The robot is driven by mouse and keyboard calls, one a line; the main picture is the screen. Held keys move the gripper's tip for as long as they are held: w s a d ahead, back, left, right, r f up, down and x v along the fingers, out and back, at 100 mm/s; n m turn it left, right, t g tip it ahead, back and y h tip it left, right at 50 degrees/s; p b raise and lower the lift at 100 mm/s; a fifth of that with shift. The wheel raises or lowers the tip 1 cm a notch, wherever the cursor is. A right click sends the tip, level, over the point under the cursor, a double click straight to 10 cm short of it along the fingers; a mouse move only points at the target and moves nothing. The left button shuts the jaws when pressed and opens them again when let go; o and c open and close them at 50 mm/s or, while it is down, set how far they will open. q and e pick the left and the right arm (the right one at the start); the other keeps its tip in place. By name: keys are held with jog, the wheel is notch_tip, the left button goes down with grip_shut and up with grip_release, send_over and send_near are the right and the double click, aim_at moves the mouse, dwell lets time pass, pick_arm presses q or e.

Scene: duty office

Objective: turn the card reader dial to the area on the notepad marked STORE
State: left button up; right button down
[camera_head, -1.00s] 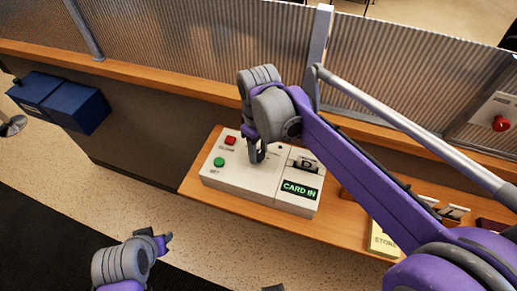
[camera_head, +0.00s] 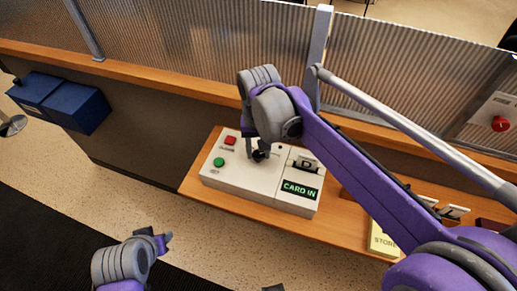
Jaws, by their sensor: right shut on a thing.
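The white card reader (camera_head: 235,181) sits on the wooden counter, with a lit display (camera_head: 300,190) reading CARD IN. A window above the display shows the letter D (camera_head: 306,165). My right gripper (camera_head: 257,155) is over the middle of the reader, shut on the dark dial (camera_head: 261,156), which it partly hides. The yellow notepad (camera_head: 383,241) lies at the right with the word STORE partly visible; my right arm hides the rest. My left gripper (camera_head: 163,240) is at lower left, away from the reader; its jaw opening is unclear.
The reader has a red button (camera_head: 230,141) and a green button (camera_head: 219,162) at its left. A ribbed glass screen (camera_head: 200,40) stands behind the counter. Blue boxes (camera_head: 80,110) hang at the left. A red knob (camera_head: 501,124) is on a panel at the right.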

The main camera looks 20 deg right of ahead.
aim_at(259, 154)
jog(key=shift+m, duration=0.6)
jog(key=shift+c, duration=2.1)
grip_release()
jog(key=shift+r, duration=0.15)
notch_tip(259, 154, up, 11)
jog(key=shift+f+p, duration=0.2)
jog(key=shift+p, duration=0.15)
